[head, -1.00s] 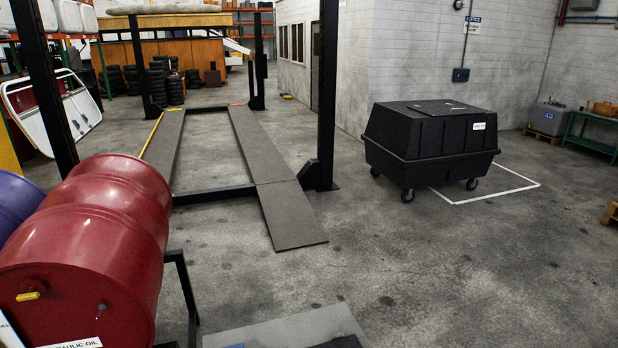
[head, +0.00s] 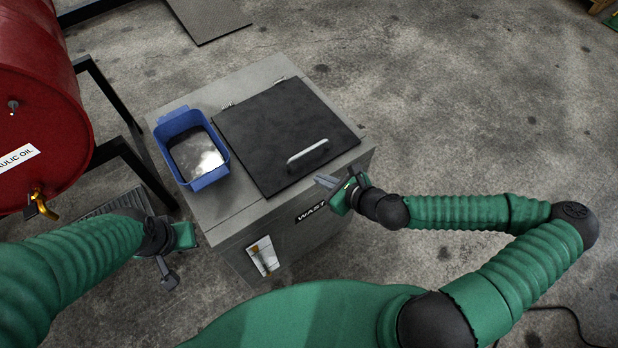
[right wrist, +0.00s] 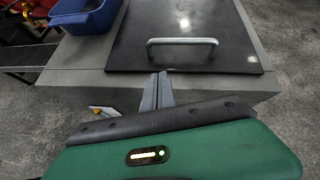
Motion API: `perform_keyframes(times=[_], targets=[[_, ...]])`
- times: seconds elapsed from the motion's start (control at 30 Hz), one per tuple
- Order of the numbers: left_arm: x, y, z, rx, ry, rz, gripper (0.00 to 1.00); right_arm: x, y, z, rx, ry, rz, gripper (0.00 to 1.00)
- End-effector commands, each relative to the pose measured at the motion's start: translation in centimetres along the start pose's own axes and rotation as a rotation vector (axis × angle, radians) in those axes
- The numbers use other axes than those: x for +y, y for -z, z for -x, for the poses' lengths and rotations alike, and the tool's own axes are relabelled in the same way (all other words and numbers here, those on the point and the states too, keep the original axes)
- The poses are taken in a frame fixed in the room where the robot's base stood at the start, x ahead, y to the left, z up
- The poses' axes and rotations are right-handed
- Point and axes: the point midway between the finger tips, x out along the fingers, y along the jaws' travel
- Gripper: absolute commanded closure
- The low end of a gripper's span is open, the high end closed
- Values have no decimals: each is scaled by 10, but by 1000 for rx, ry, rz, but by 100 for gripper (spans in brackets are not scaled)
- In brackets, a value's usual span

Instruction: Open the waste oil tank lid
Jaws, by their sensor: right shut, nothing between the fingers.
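The grey waste oil tank (head: 225,232) stands in front of me, with its black square lid (head: 265,125) lying closed on top. A silver bar handle (head: 308,151) sits near the lid's front edge, and it also shows in the right wrist view (right wrist: 182,42). My right gripper (head: 325,181) is shut and empty, just in front of the tank's front edge and short of the handle. Its closed fingers (right wrist: 156,90) point toward the handle in the right wrist view. My left gripper (head: 168,280) hangs low left of the tank, its fingers too small to judge.
A blue container (head: 182,120) holding dark, shiny liquid stands on the tank top, left of the lid. A red hydraulic oil drum (head: 40,90) lies on a black stand (head: 110,105) at the left. Open concrete floor (head: 460,110) lies to the right.

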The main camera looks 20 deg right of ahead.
Motion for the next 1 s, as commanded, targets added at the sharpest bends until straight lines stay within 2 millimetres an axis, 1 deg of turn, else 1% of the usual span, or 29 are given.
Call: perform_keyframes(times=[0.03,0.07,0.1,0.17,0.27,0.37,0.5,0.6,0.7,0.83,1.0], targets=[[0,-2,-9,1,0,0,100,-17,-1,-1,-32,52,-101,100],[0,-2,-10,1,0,0,100,-25,-4,0,-44,75,-143,100],[0,-2,-10,1,0,0,100,-32,-6,2,-56,95,-181,100],[0,-2,-10,1,0,0,100,-38,-9,2,-63,110,-205,100],[0,-2,-11,1,0,1,100,-39,-10,-8,-63,108,-206,100],[0,-3,-14,1,0,1,100,-39,-10,-26,-62,106,-204,100],[0,-4,-18,1,0,1,100,-42,-11,-56,-62,105,-202,100],[0,-4,-20,1,0,1,100,-44,-12,-73,-61,106,-201,100],[0,-5,-22,1,0,1,100,-46,-14,-86,-62,106,-200,100],[0,-5,-22,1,0,1,100,-47,-14,-94,-62,107,-199,100],[0,-5,-22,1,0,1,100,-47,-14,-94,-62,106,-199,100]])
